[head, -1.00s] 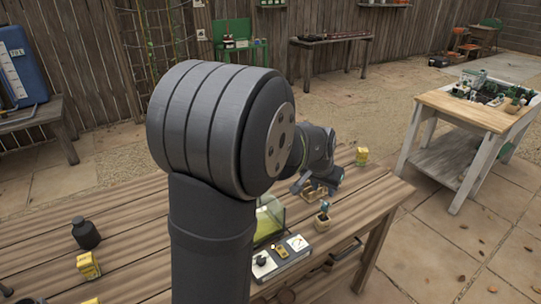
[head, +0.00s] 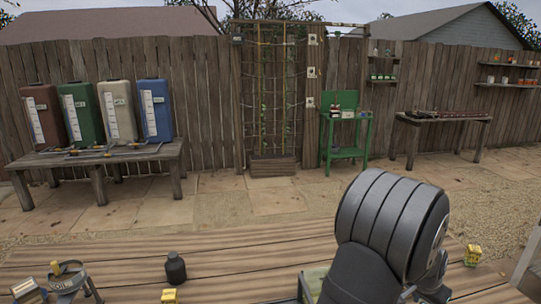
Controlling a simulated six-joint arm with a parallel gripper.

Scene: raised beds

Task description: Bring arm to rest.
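My arm rises at the lower right of the head view, with its big dark grey joint in front of the bench. Its wrist part shows low behind that joint. What seems to be my gripper (head: 408,292) is only a small piece at the bottom edge, mostly cut off and hidden. I cannot tell whether it is open or shut, or whether it holds anything.
The wooden bench (head: 225,262) fills the foreground. On it stand a dark bottle (head: 175,268), a yellow box (head: 472,255), another yellow box (head: 169,296) and a metal stand (head: 70,282). Colored tanks (head: 117,111) and a green stand (head: 345,153) are far behind.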

